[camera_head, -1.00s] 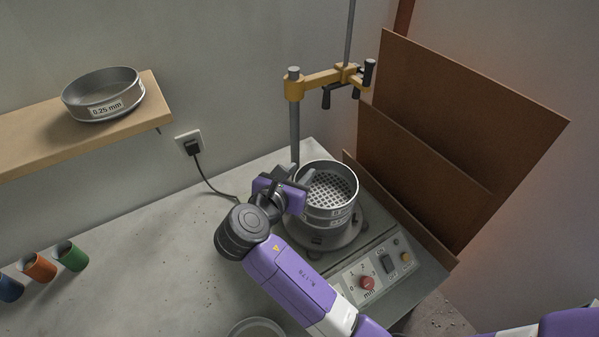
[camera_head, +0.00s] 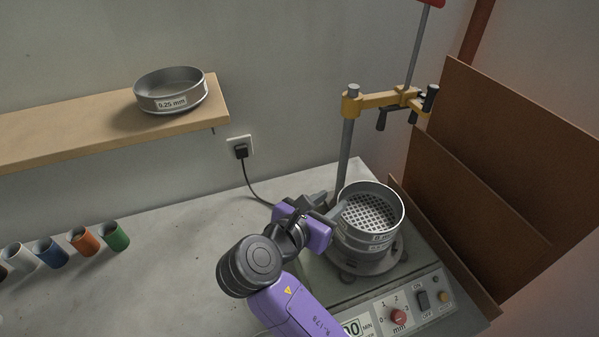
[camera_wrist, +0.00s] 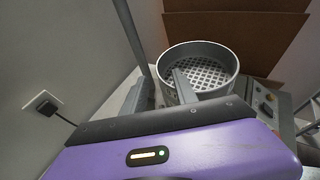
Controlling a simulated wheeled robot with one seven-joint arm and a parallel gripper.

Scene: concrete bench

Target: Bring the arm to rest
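My gripper (camera_head: 325,205) is purple with dark grey fingers, at the left side of a stack of metal sieves (camera_head: 370,228) on a shaker. In the wrist view its two fingers (camera_wrist: 162,92) stand apart with nothing visibly held between them. The right finger overlaps the near left part of the top sieve (camera_wrist: 228,67) in that view; I cannot tell whether it touches. The top sieve is open, with a perforated plate inside. My arm reaches in from the bottom of the head view, bent over the bench.
The shaker's control panel (camera_head: 405,308) is at lower right, with an upright post and yellow clamp arm (camera_head: 385,101) behind. Brown boards (camera_head: 500,165) lean at right. A 0.25 mm sieve (camera_head: 171,91) sits on a wooden shelf (camera_head: 60,140). Coloured cups (camera_head: 115,236) line the left bench.

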